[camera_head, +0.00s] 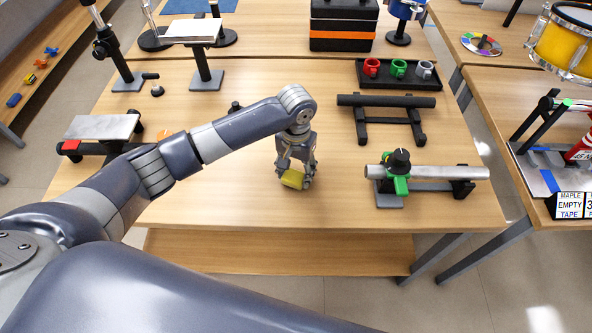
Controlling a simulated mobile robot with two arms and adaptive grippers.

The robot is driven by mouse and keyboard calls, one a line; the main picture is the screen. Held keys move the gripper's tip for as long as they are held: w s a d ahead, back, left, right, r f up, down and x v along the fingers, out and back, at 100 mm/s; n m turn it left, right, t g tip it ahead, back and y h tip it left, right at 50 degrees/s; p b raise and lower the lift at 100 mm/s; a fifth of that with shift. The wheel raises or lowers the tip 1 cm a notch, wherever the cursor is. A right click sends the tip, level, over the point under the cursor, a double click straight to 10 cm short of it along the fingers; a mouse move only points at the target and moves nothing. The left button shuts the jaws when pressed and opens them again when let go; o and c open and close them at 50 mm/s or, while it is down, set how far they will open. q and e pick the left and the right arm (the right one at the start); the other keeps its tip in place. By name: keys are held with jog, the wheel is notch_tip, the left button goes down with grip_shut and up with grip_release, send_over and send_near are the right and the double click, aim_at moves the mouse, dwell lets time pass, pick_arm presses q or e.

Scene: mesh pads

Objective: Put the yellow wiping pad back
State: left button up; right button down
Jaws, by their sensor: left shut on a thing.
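My left gripper (295,177) is over the middle of the wooden table, pointing down. It is shut on the yellow wiping pad (292,179), which shows between and below its fingertips. The pad is at or just above the tabletop; I cannot tell if it touches. Part of the pad is hidden by the fingers. My left arm crosses the view from the lower left. My right gripper is not in view.
A grey pipe with a green clamp (397,184) lies on a stand at right. A black bar on a stand (385,101) and a tray of mugs (437,87) are behind. A metal plate on a stand (100,127) is at left. The table's front middle is clear.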

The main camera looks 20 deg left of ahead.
aim_at(296, 172)
pick_arm(q)
jog(key=shift+f, duration=0.4)
jog(key=o, duration=0.9)
jog(key=shift+f, duration=0.15)
jog(key=shift+o, duration=0.2)
notch_tip(296, 172, up, 12)
jog(key=shift+r+b, duration=0.2)
jog(key=shift+b, duration=0.1)
